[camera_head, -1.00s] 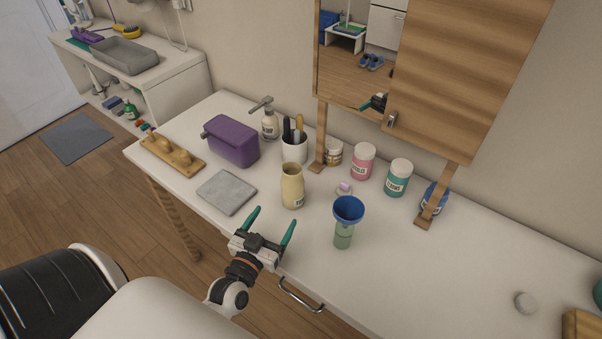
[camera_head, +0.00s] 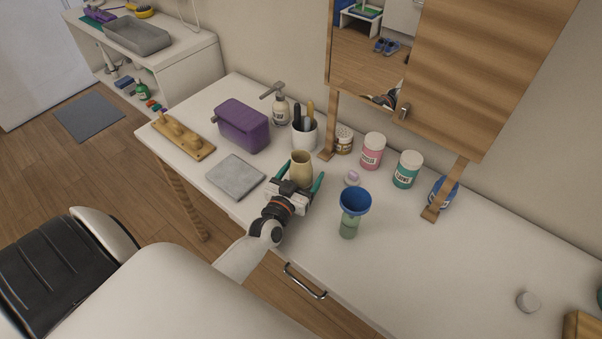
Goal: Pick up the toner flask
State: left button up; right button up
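The toner flask is most likely the beige, vase-shaped flask (camera_head: 302,164) standing upright on the white counter (camera_head: 400,265); its label is hidden now. My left gripper (camera_head: 301,176) is at the flask from the near side, its two green fingers on either side of it. The fingers look spread, about as wide as before, and I see no clear grip on the flask. The flask's lower part is hidden behind the gripper. My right gripper is not in view.
A green bottle with a blue funnel (camera_head: 355,201) stands close right of the gripper. A grey slab (camera_head: 235,177) lies to the left. A cup of utensils (camera_head: 304,134), a purple box (camera_head: 243,125) and jars (camera_head: 372,151) stand behind. The right counter is mostly clear.

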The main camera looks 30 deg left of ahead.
aim_at(304, 153)
pick_arm(q)
jog(key=shift+w+a+f, duration=0.1)
jog(key=shift+w, duration=0.4)
jog(key=c, duration=1.2)
jog(key=shift+r, duration=0.25)
jog(key=shift+c, duration=0.2)
jog(key=shift+r+p, duration=0.95)
jog(key=shift+r, duration=3.8)
